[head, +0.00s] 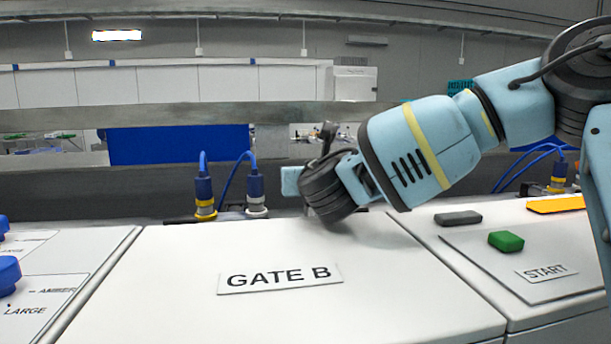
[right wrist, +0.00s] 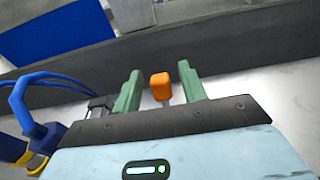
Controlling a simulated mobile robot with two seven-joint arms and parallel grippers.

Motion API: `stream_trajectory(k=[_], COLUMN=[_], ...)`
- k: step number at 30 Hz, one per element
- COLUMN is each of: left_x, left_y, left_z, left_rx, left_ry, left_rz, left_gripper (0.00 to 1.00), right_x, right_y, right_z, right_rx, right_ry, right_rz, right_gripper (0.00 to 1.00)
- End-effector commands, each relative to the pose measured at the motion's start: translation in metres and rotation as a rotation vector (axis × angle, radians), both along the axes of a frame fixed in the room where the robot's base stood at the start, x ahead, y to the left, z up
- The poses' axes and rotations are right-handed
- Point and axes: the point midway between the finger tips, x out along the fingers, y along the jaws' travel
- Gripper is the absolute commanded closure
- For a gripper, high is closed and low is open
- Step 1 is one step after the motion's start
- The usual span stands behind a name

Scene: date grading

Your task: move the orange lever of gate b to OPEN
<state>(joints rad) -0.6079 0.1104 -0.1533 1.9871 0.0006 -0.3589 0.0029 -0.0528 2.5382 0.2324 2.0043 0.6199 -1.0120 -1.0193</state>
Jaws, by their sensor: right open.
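The orange lever (right wrist: 160,86) shows in the right wrist view, with an orange knob on a thin stem. It stands between the two green fingers of my right gripper (right wrist: 162,92), which are open, with a gap on each side of the knob. In the head view my right arm reaches in from the right and hides the lever. My right gripper (head: 290,181) shows only in part there, behind the wrist. The GATE B label (head: 280,278) lies on the white middle panel (head: 180,290). No OPEN mark is readable. My left gripper is not in view.
A right panel carries a green START button (head: 506,241) and a dark grey block (head: 458,218). Blue knobs (head: 8,275) stand at the left edge. Blue cables with connectors (head: 205,195) rise behind the middle panel. The front of that panel is clear.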

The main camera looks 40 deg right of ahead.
Motion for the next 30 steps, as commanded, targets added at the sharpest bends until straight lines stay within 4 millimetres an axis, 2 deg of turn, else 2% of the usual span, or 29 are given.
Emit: stream_trajectory(k=[15, 21, 30], left_x=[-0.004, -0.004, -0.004], left_y=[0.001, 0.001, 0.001], left_z=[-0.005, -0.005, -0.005], left_rx=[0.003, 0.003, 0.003], left_ry=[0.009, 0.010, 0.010], left_rz=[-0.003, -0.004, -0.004], left_gripper=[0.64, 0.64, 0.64], right_x=[-0.058, -0.066, -0.066], right_y=[0.032, 0.036, 0.036], right_z=[0.010, 0.011, 0.011], right_rx=[0.001, 0.000, 0.000], right_ry=[-0.001, 0.000, 0.000], right_rz=[0.001, 0.000, 0.000], right_gripper=[0.58, 0.58, 0.58])
